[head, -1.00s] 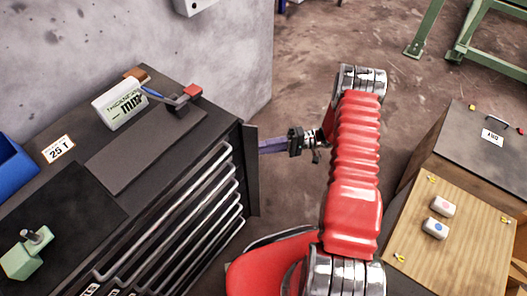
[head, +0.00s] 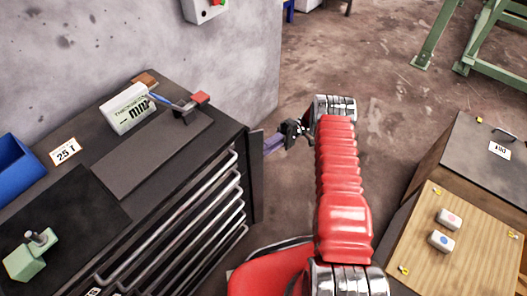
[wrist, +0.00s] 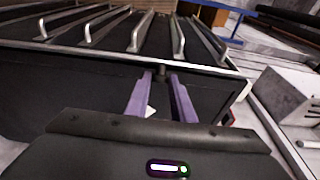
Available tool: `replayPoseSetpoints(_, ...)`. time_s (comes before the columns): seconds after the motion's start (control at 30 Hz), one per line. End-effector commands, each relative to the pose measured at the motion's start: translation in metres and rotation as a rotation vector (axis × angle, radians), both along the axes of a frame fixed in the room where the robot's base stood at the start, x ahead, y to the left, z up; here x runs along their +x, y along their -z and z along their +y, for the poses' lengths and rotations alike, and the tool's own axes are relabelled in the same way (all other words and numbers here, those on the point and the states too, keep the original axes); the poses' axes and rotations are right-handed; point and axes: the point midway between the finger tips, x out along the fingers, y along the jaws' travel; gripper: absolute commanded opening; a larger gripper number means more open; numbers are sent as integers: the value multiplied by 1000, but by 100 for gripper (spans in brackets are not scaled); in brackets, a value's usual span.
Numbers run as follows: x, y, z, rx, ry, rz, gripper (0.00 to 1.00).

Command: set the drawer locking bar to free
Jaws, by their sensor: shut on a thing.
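The drawer locking bar (head: 256,178) is a dark upright strip at the right front edge of the black drawer cabinet, standing out from its front. My gripper (head: 268,146), with purple fingers, reaches the bar's upper part from the right. In the wrist view, the two purple fingers of my gripper (wrist: 162,76) are close together, on either side of a small dark piece at the edge of a dark panel, seemingly the locking bar (wrist: 70,88). The gripper is shut on it; the exact contact is hard to see.
Drawer handles (head: 205,215) run along the cabinet front. A wooden board (head: 455,262) with two small blocks is at right.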

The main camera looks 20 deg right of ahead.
Motion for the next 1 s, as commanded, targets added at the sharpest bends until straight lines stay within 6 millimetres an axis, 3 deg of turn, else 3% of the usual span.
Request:
replayPoseSetpoints(0.47, -3, 6, 3, -5, -15, 7, 0)
replayPoseSetpoints(0.5, -2, 6, 3, -5, -14, 7, 24)
replayPoseSetpoints(0.73, -1, 3, 2, -3, -13, 5, 40)
replayPoseSetpoints(1.0, -1, 2, 1, -1, -11, 3, 40)
